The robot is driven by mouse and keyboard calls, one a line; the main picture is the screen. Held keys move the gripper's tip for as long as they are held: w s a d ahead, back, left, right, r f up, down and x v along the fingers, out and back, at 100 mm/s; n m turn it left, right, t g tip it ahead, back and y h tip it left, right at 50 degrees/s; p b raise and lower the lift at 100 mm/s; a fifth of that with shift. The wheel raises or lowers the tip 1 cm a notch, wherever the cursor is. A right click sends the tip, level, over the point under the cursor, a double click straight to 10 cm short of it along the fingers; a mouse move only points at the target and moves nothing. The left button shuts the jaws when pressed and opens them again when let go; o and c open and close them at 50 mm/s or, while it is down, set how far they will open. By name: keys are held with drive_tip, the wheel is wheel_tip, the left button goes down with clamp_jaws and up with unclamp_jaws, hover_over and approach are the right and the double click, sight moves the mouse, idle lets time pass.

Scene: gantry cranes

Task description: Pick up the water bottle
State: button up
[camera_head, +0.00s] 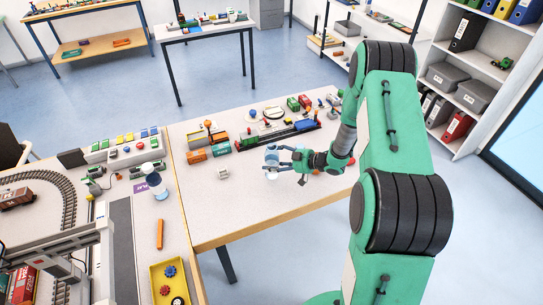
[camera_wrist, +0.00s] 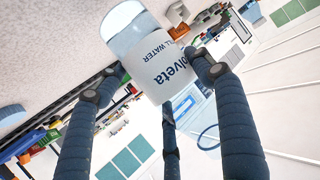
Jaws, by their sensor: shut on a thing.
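The water bottle (camera_wrist: 165,65) has a white label with dark blue lettering and a clear, pale end. My gripper (camera_wrist: 155,78) is shut on it, with dark blue ribbed fingers on both sides of the label and a third finger below in the wrist view. In the head view, my gripper (camera_head: 275,158) is over the front part of the middle table. Only a small pale part of the bottle (camera_head: 271,176) shows there. I cannot tell whether the bottle touches the tabletop.
The middle table (camera_head: 245,212) has bare room in front and to the left of my gripper. A toy train (camera_head: 280,135) and coloured blocks stand behind it. The left table holds curved track (camera_head: 66,205), a yellow tray (camera_head: 153,284) and an orange bar (camera_head: 160,234).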

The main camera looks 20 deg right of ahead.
sight(276, 165)
drive_tip(key=shift+s+a+r, duration=0.1)
drive_tip(key=shift+s+a, duration=0.05)
drive_tip(key=shift+s, duration=0.75)
drive_tip(key=shift+s+a+r, duration=0.1)
drive_tip(key=shift+s, duration=0.75)
drive_tip(key=shift+s, duration=0.15)
